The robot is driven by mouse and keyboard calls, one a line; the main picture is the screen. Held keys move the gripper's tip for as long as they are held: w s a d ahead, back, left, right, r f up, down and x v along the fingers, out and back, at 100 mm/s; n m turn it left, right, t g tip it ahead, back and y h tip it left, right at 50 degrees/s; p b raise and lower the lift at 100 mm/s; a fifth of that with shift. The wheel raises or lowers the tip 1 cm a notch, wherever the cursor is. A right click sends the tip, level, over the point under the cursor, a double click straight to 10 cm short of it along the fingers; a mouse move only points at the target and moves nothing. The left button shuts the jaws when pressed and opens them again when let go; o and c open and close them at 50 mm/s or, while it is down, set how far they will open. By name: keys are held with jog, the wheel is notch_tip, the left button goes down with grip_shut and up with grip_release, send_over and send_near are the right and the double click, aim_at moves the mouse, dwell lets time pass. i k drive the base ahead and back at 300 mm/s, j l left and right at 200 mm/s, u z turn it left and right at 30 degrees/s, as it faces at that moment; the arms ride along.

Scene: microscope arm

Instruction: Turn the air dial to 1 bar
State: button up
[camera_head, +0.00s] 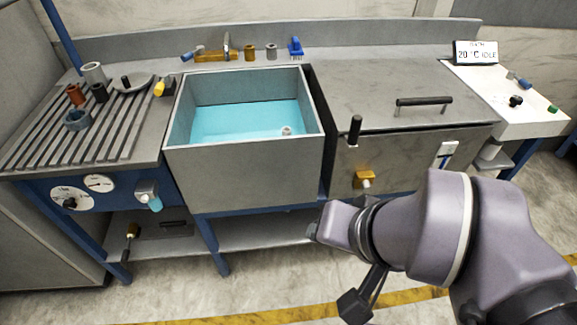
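The air dial (70,203) is a small black knob on a round white plate on the blue front panel at the left, below the ribbed drainboard. Its scale markings are too small to read. A round white gauge (99,183) sits just right of it; its reading is not legible. My gripper (318,232) is at the end of my purple-grey arm, right of centre, in front of the bench and far to the right of the dial. It appears to touch nothing. Its fingers are not distinct enough to show whether they are open.
A sink (243,172) with blue liquid stands mid-bench. A blue-tipped nozzle (148,195) juts out right of the gauge. Several small parts, including a yellow-ended one (164,88), lie on the drainboard (35,143). A lidded cabinet (370,90) stands right. The floor before the panel is clear.

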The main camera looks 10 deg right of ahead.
aim_at(70, 204)
jog(key=u, duration=1.7)
jog(key=i, duration=0.95)
jog(key=i+l+u, duration=0.1)
jog(key=i, duration=0.85)
